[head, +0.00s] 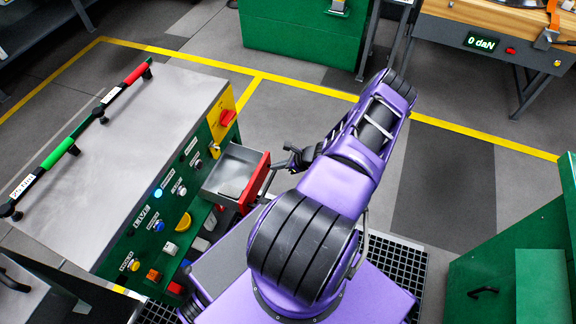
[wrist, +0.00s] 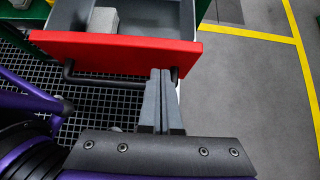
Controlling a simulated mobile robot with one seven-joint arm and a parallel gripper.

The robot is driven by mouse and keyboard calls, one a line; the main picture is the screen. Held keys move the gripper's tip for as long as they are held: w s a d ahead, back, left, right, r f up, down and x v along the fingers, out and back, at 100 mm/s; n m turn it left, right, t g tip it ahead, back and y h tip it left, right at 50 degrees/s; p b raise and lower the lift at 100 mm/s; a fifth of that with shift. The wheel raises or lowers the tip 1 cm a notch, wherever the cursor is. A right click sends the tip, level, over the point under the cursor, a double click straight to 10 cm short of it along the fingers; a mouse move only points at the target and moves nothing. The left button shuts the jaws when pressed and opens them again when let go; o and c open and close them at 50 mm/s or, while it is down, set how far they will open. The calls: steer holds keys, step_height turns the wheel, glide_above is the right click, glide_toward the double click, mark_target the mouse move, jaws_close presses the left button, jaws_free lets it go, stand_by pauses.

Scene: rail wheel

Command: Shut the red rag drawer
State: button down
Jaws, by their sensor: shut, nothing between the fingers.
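The red rag drawer (head: 256,182) stands pulled out from the green control cabinet, with its grey tray (head: 228,176) showing. In the wrist view its red front (wrist: 116,52) spans the upper left, with a dark bar handle (wrist: 100,80) below the top edge. A grey block (wrist: 103,21) lies inside the tray. My gripper (wrist: 160,74) is shut and empty. Its fingertips are at the right part of the red front, by the handle's right end; I cannot tell whether they touch. In the head view my gripper (head: 290,163) is just right of the drawer front, partly hidden by my arm.
The cabinet (head: 130,140) has a steel top with red and green handles, and buttons on its sloped panel. Dark grating (head: 400,262) covers the floor near my base. A green cabinet (head: 510,270) stands at right. Grey floor (head: 445,185) beyond my arm is free.

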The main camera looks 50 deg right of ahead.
steer(key=shift+w+a, duration=0.25)
steer(key=shift+w, duration=0.25)
steer(key=shift+w+a, duration=0.2)
steer(key=shift+w, duration=0.3)
steer(key=w+a+b, duration=0.1)
steer(key=w+a, duration=0.1)
steer(key=w, duration=0.5)
steer(key=w+a+b, duration=0.2)
steer(key=w+a, duration=0.1)
steer(key=w, duration=0.3)
steer(key=shift+w+a, duration=0.35)
steer(key=shift+w, duration=0.05)
